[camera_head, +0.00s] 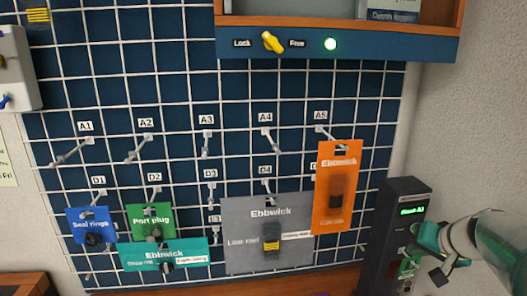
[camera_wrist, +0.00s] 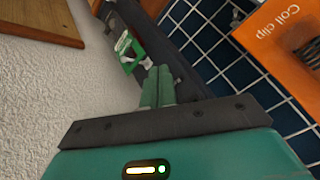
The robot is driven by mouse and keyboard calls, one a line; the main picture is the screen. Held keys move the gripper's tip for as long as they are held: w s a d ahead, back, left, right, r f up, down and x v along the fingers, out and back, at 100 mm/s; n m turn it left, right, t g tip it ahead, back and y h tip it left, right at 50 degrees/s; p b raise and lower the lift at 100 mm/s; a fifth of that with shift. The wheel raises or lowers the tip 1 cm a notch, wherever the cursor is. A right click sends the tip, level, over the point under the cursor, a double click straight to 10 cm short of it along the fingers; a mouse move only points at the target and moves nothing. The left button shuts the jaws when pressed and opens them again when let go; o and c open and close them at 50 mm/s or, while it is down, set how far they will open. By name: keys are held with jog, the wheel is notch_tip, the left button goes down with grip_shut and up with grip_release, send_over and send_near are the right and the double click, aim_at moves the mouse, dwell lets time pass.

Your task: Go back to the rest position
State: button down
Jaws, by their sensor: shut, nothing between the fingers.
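My gripper (camera_wrist: 158,86) is shut, with its two green fingers together and nothing between them. In the head view my green arm comes in from the right edge, and its end is beside the dark upright device (camera_head: 403,205). The device has a lit green display near its top. In the wrist view the fingertips point towards this dark device (camera_wrist: 165,45), near a small green-and-white part (camera_wrist: 128,50) on it. I cannot tell whether the fingertips touch it.
An orange Ebbwick pack (camera_head: 338,165) hangs at A5, close left of the device. A grey Ebbwick pack (camera_head: 240,255), Seal rings (camera_head: 90,217) and Port plug (camera_head: 151,210) packs hang lower on the blue grid board (camera_head: 180,90). A yellow switch (camera_head: 271,42) sits above. The right wall is bare.

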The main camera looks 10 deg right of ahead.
jog(key=s+a+n+g+y, duration=0.1)
jog(key=s+a+n, duration=0.1)
jog(key=a, duration=0.7)
jog(key=s+a+n+g, duration=0.1)
jog(key=s+a+n, duration=0.1)
jog(key=a, duration=0.6)
jog(key=s+a+f+n+h, duration=0.1)
jog(key=s+a+n, duration=0.1)
jog(key=s+a, duration=0.7)
jog(key=shift+s+a+n+g, duration=0.25)
jog(key=shift+a+n+g, duration=0.05)
jog(key=shift+n+g, duration=0.1)
